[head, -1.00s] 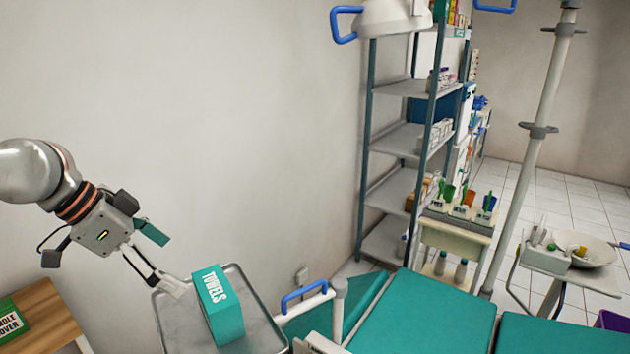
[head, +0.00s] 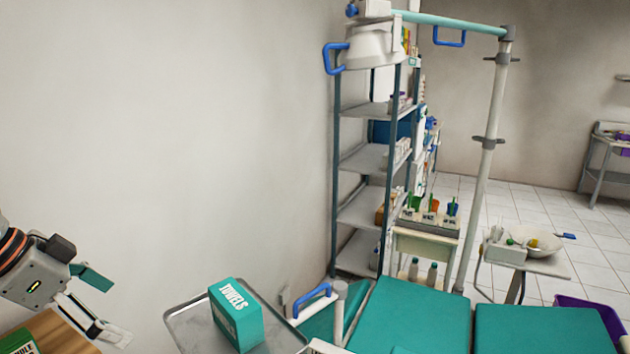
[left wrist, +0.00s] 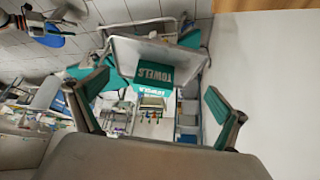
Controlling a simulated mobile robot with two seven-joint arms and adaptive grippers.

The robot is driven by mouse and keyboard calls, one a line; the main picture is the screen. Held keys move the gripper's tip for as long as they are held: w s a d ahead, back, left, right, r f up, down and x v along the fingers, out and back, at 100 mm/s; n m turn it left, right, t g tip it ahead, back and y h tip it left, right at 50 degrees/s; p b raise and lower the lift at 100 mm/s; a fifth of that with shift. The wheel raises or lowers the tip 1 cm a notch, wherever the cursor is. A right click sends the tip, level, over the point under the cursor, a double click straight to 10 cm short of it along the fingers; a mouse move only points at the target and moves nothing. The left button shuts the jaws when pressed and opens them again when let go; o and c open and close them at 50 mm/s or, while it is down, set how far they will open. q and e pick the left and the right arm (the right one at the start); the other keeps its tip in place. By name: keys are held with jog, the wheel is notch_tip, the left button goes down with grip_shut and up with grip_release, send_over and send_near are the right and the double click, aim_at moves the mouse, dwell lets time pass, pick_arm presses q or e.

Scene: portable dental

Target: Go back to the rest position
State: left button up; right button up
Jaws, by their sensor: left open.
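My left gripper (head: 106,307) is at the lower left of the head view, open, with nothing between its fingers. It is to the left of the teal TOWELS box (head: 238,316) and apart from it. The box stands upright on a grey metal tray (head: 187,322). In the left wrist view the TOWELS box (left wrist: 155,74) and tray (left wrist: 125,46) show beyond the two spread fingers.
A teal dental chair (head: 415,312) fills the lower right. A shelf rack (head: 365,160) and a small trolley (head: 425,243) stand behind it. A wooden surface (head: 60,330) with a green box (head: 18,342) is below my left gripper. A wall lies behind the tray.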

pick_arm(q)
jog(key=s+d+f+m+t+y, duration=0.1)
jog(key=d+f, duration=0.1)
jog(key=f, duration=1)
jog(key=s+d+f+m+t+y, duration=0.1)
jog(key=s+f+m+t, duration=0.1)
jog(key=f, duration=1)
jog(key=s+a+f+n+y, duration=0.3)
jog(key=s+f+n+y, duration=0.15)
jog(key=s+y, duration=0.35)
jog(key=w+d+f+n+t+h, duration=0.1)
jog(key=d+f+n+t+h, duration=0.1)
jog(key=d+f+h, duration=0.6)
jog(key=d+f+t, duration=0.1)
jog(key=d+f, duration=0.4)
jog(key=d, duration=0.3)
jog(key=shift+n, duration=0.35)
